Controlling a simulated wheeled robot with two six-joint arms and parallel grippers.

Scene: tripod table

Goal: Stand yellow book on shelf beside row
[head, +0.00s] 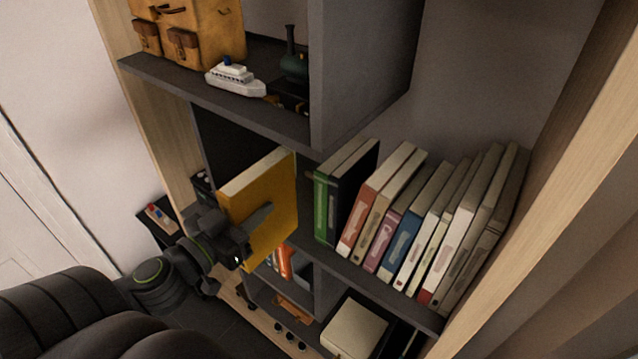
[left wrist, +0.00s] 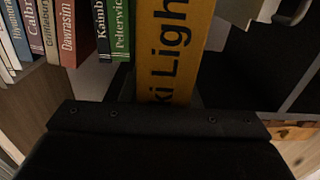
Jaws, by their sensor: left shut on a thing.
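The yellow book (head: 262,205) is upright and slightly tilted, held by my left gripper (head: 246,232), which is shut on its spine side. In the left wrist view the yellow spine with black lettering (left wrist: 172,50) fills the middle, and the gripper's dark body (left wrist: 160,125) is below it. The row of books (head: 425,225) stands on the shelf (head: 375,285) to the right, with a green book (head: 322,205) at its left end. In the head view a small gap shows between the yellow book and the green book. My right gripper is not in view.
A grey vertical panel (head: 345,75) and an upper shelf (head: 215,97) with a toy ship (head: 235,78) and a brown bag (head: 190,35) are above. A lower compartment holds a pale box (head: 354,328). A wooden side wall (head: 560,160) bounds the right.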

